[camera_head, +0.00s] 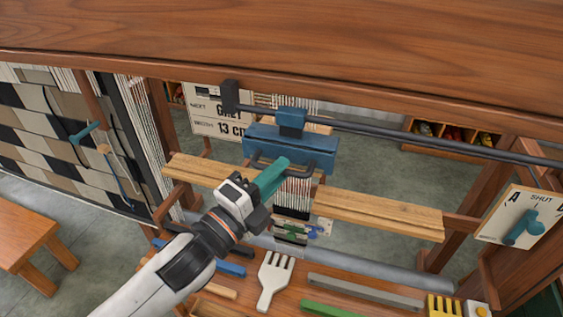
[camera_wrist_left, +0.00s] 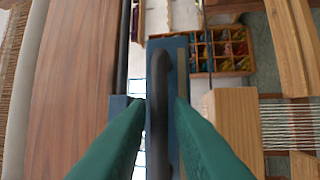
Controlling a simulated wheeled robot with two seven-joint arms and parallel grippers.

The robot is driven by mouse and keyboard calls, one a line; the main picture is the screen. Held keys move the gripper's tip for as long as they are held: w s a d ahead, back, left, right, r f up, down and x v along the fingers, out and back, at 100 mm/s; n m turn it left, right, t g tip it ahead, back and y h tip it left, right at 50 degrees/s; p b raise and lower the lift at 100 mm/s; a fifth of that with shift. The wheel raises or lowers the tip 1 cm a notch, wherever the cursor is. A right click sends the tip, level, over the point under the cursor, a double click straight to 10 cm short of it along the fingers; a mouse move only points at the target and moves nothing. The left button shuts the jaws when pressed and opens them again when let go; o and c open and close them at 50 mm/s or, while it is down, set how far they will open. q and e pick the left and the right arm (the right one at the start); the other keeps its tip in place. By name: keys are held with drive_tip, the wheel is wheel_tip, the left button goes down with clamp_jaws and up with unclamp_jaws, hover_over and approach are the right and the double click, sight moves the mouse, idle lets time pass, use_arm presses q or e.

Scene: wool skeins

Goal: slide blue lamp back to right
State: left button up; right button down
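The blue lamp (camera_head: 318,148) is a long blue box hanging from a dark rail (camera_head: 390,133) by a blue carriage, with a dark bar handle (camera_head: 318,166) on its near side. In the left wrist view the lamp's body (camera_wrist_left: 182,60) lies behind the handle (camera_wrist_left: 158,85). My left gripper (camera_head: 282,166) has green fingers reaching the handle. In the left wrist view my left gripper (camera_wrist_left: 158,105) is open, one finger on each side of the handle, with small gaps showing. My right gripper is not in view.
A dark stop block (camera_head: 229,96) sits at the rail's left end. A wooden beam (camera_head: 375,212) and hanging threads (camera_head: 294,192) are below the lamp. A bench holds a white comb (camera_head: 273,283) and coloured bars. A sign with a blue-green lever (camera_head: 524,230) stands at right.

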use_arm(q)
drive_tip(key=shift+w+d+r, duration=0.15)
drive_tip(key=shift+w+d, duration=0.3)
drive_tip(key=shift+w, duration=0.1)
drive_tip(key=shift+c, duration=0.6)
clamp_jaws()
